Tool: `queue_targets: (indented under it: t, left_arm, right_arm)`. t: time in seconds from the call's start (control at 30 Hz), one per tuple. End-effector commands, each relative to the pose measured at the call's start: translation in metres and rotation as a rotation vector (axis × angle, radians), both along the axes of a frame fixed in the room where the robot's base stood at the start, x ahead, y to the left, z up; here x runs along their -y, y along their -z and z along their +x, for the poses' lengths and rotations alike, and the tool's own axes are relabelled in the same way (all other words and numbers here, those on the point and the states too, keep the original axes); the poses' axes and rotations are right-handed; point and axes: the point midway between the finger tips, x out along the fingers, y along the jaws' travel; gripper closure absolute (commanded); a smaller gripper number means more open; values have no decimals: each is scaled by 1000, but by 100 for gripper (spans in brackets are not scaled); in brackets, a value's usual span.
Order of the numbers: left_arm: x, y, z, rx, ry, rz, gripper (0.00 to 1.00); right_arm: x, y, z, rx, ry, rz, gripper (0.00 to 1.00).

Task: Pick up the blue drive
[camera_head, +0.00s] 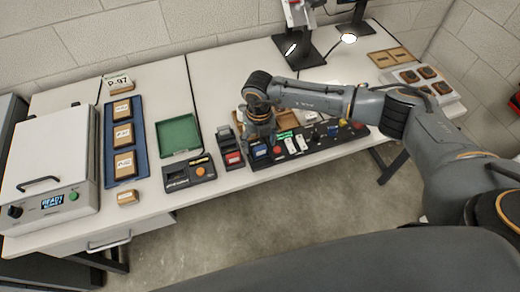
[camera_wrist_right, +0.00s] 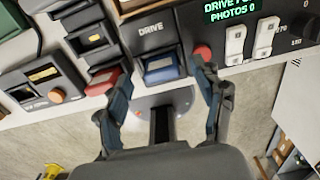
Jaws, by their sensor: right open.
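The blue drive (camera_wrist_right: 162,68) sits in a black slot under the label DRIVE on the control panel in the right wrist view. It also shows small in the head view (camera_head: 260,151), just below my right gripper (camera_head: 262,138). In the right wrist view the right gripper (camera_wrist_right: 160,76) is open, its two fingers apart on the left and right sides of the blue drive. I cannot tell whether the fingers touch it. The gripper looks empty. My left gripper is not in view.
A red drive (camera_wrist_right: 104,82) sits in a black rack just left of the blue one. A red button (camera_wrist_right: 202,50) and white switches (camera_wrist_right: 236,42) are close on the right. A green tray (camera_head: 178,135) and blue tray (camera_head: 139,168) lie farther left. The table's front edge is near.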

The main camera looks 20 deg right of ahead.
Motion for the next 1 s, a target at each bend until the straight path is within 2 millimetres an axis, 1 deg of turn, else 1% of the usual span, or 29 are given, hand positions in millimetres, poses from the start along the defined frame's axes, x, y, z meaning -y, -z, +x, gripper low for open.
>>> queue_targets:
  t: [0.03,0.1,0.2,0.47,0.5,0.67,0.7,0.73,0.77,1.0]
  left_arm:
    - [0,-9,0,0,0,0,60]
    - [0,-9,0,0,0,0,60]
    - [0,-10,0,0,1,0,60]
    - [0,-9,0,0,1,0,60]
    - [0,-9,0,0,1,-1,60]
    - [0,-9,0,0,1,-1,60]
    - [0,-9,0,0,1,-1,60]
    - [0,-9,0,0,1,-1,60]
    - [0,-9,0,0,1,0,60]
    - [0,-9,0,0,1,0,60]
  right_arm:
    - [1,4,-3,-4,1,-1,32]
    - [1,16,-2,-3,2,0,32]
    - [1,25,-2,-2,1,0,32]
    - [1,28,-2,1,0,1,32]
    - [1,28,-2,1,0,1,40]
    - [1,28,-2,1,0,1,73]
    - [1,28,-2,1,0,1,81]
    - [1,28,-2,1,0,1,87]
    - [1,28,-2,1,0,1,91]
    - [1,27,-1,1,0,1,91]
